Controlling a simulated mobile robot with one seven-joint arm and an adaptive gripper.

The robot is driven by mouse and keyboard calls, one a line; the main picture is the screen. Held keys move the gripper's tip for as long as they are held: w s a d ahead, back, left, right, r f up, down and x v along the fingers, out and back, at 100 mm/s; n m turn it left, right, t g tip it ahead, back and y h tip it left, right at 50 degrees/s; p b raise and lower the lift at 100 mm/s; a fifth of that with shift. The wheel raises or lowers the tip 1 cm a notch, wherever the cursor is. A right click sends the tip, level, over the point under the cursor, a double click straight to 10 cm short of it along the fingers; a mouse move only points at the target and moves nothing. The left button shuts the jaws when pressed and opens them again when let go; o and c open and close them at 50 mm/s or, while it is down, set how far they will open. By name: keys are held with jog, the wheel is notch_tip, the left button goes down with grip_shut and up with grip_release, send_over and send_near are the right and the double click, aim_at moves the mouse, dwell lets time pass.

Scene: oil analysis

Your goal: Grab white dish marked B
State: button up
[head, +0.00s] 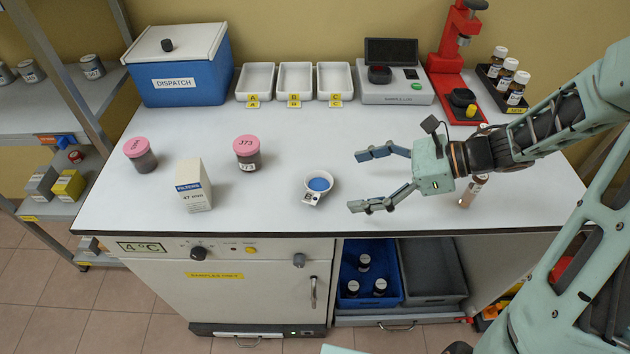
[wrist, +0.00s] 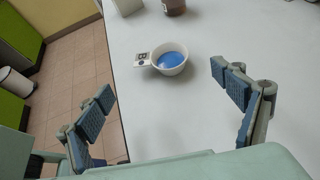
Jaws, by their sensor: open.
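The white dish marked B (head: 320,183) stands upright on the white bench top, near its front edge and around the middle. It is a small round cup with blue contents and a side tab carrying the black B label (head: 311,198). In the wrist view the dish (wrist: 171,61) lies ahead of my gripper (wrist: 172,110), between the lines of its two fingers. My gripper (head: 352,181) is open and empty, to the right of the dish in the head view, with its fingers pointing left. The fingers do not touch the dish.
A white filter box (head: 193,186) and two pink-capped jars, one marked 373 (head: 247,153) and one farther left (head: 140,155), stand left of the dish. White trays (head: 294,80) line the back. A small bottle (head: 473,189) stands behind my gripper. Bench around the dish is clear.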

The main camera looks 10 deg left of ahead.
aim_at(309, 189)
jog(key=x, duration=1)
jog(key=shift+a+r, duration=0.15)
jog(key=shift+c, duration=0.5)
jog(key=c, duration=1.1)
jog(key=shift+r, duration=0.1)
